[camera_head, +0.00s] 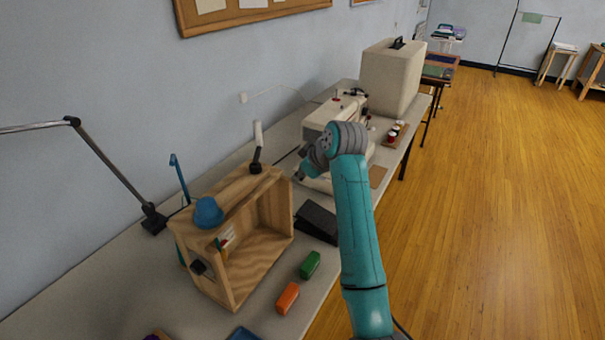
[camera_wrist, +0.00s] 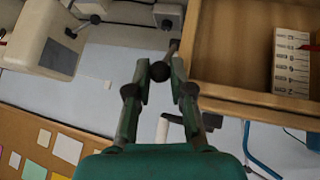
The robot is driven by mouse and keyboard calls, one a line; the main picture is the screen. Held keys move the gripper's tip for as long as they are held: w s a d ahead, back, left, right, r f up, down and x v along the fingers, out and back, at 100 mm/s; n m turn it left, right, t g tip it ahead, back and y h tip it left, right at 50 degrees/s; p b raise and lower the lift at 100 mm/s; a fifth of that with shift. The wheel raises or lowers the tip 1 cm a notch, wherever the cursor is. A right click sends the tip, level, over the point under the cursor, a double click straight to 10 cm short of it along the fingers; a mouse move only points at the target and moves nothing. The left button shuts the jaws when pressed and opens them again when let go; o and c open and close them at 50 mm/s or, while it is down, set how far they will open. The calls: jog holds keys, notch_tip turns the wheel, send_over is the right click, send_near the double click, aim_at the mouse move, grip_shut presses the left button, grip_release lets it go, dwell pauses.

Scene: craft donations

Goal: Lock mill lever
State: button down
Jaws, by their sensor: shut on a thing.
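My gripper (camera_wrist: 160,76) has its two teal fingers closed around a dark round knob (camera_wrist: 159,71) in the wrist view. A thin metal rod (camera_wrist: 173,47) runs up from the knob beside the wooden box's edge; this looks like the mill lever. The open-fronted wooden box (camera_head: 266,247) stands on the table with a blue bowl-shaped part (camera_head: 208,212) on top. In the wrist view the box (camera_wrist: 230,50) is at the upper right, with a marked white scale (camera_wrist: 291,66) inside. In the head view, my wrist hides the knob and fingertips. I cannot tell whether the lever is locked.
A sewing machine (camera_head: 320,122) and cream case (camera_head: 388,80) stand farther back. A black pedal (camera_head: 317,221), green block (camera_head: 310,264) and orange block (camera_head: 288,298) lie near the box. A lamp arm (camera_head: 97,150) rises at left. The wooden floor at right is clear.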

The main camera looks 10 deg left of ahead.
jog(key=shift+w+a+r, duration=0.1)
jog(key=shift+a+r, duration=0.05)
jog(key=shift+r, duration=0.2)
jog(key=c, duration=1)
grip_release()
jog(key=shift+c, duration=0.2)
jog(key=shift+f, duration=0.15)
jog(key=v, duration=1.2)
jog(key=shift+f, duration=0.1)
